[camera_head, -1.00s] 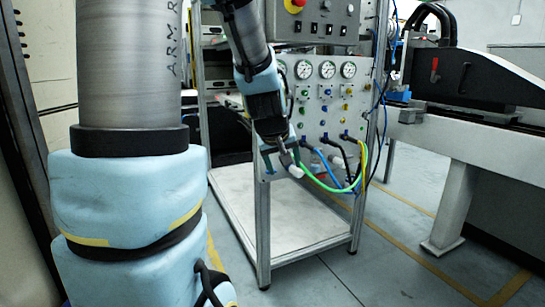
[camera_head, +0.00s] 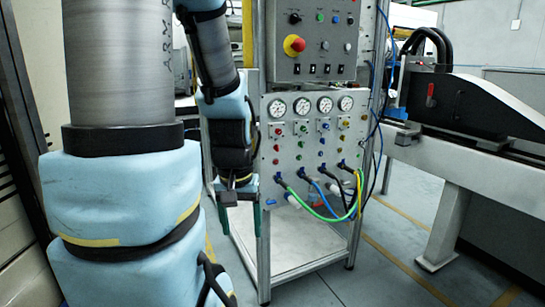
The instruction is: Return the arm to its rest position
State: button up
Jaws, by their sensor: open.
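My gripper (camera_head: 240,217) hangs at the lower end of my arm, pointing down. Its two teal fingers are spread apart with nothing seen between them. My arm (camera_head: 218,75), with blue padding on its joints, comes down from the top of the picture, left of the control panel (camera_head: 314,150). In the picture the gripper lies over the left post of the panel's frame; I cannot tell the gap between them.
The panel has gauges, coloured knobs and plugged hoses (camera_head: 330,210) in green, blue, black and yellow. A box with a red emergency button (camera_head: 294,45) sits above. A long machine (camera_head: 470,110) stands at right. Floor (camera_head: 385,270) is clear between them.

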notch_tip(320, 180, up, 14)
jog(key=p, duration=1.1)
jog(key=shift+r+p, duration=0.15)
jog(key=shift+p, duration=0.25)
